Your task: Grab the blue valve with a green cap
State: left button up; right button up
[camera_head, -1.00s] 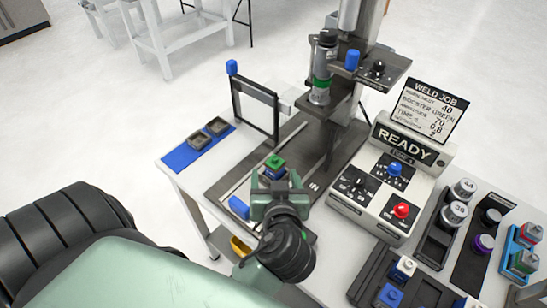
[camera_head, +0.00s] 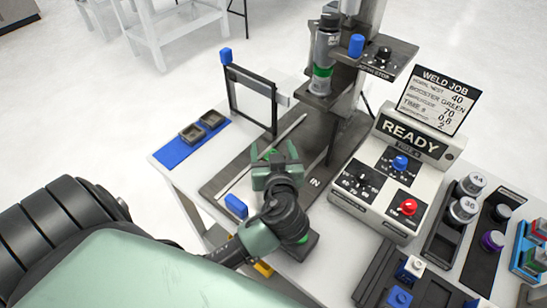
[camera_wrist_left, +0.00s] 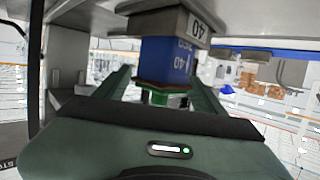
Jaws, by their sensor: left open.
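The blue valve (camera_wrist_left: 165,62) with a green cap (camera_wrist_left: 160,98) shows in the left wrist view, with "40" markings on it and on the grey part above. My right gripper is not in view.
A dark press column with a shelf (camera_head: 384,62) stands behind the gripper. A black frame (camera_head: 252,98) stands to the left, and the control box with the READY sign (camera_head: 411,136) to the right. A blue block (camera_head: 236,206) lies beside the gripper. Trays of parts fill the right.

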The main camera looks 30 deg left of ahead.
pick_arm(q)
jog(key=shift+w+a+f, duration=0.2)
jog(key=shift+w+a, duration=0.1)
jog(key=c, duration=1.4)
jog(key=shift+o, duration=0.2)
jog(key=shift+r, duration=0.15)
